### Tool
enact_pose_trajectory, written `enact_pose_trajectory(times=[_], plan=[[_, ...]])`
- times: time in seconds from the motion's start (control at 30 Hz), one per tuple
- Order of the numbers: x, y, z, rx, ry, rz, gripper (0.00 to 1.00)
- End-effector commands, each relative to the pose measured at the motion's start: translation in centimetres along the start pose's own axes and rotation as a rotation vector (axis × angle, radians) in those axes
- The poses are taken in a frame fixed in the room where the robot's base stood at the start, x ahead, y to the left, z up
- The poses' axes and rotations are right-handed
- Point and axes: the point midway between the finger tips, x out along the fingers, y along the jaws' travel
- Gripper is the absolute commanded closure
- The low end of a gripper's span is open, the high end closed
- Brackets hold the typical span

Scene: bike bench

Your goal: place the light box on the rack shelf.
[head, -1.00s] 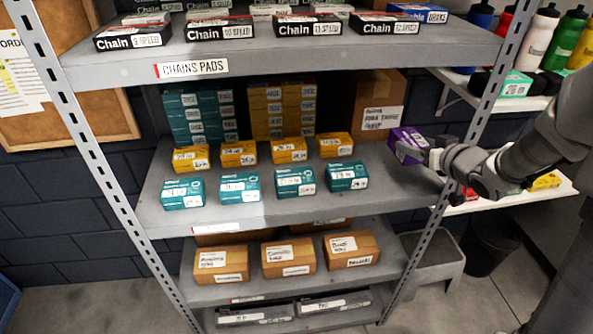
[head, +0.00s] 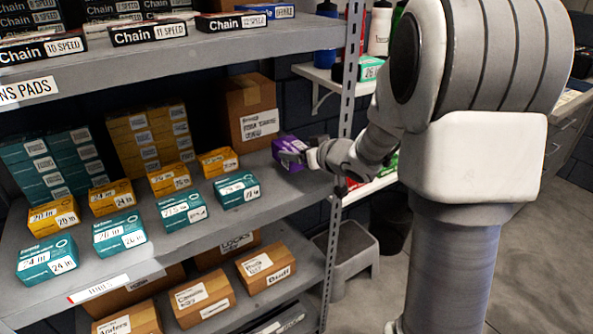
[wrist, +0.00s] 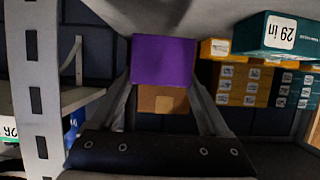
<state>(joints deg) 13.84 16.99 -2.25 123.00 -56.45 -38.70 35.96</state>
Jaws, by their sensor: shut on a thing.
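The light box appears to be the purple box (head: 287,150). It is at the right end of the middle rack shelf (head: 262,205), beside the large brown carton. My gripper (head: 303,157) reaches in from the right and is shut on this box. In the wrist view the purple box (wrist: 163,60) sits between the two fingers of my gripper (wrist: 163,88), with the grey shelf surface along the top of the picture. I cannot tell whether the box touches the shelf or is just above it.
Yellow boxes (head: 168,180) and teal boxes (head: 237,190) stand in rows to the left on the same shelf. The brown carton (head: 250,112) stands behind. A perforated rack post (head: 349,75) rises close to my arm. The upper shelf (head: 180,60) lies overhead.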

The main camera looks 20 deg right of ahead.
Motion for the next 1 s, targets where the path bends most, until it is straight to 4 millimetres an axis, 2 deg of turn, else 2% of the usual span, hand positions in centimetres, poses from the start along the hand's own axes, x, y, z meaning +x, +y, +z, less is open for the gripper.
enact_pose_trajectory(times=[0.1,0.2,0.57,0.6,0.7,1.0], plan=[[0.9,0.0,2.3,0.002,-0.003,-0.001,0.81],[1.5,0.0,3.7,0.001,-0.003,0.0,0.81],[1.6,0.0,4.0,0.0,-0.001,0.0,0.81],[1.6,0.0,4.0,0.0,-0.001,0.0,0.13],[1.6,0.0,4.0,0.0,-0.001,0.0,0.0],[1.1,0.1,3.7,0.0,0.0,0.001,0.0]])
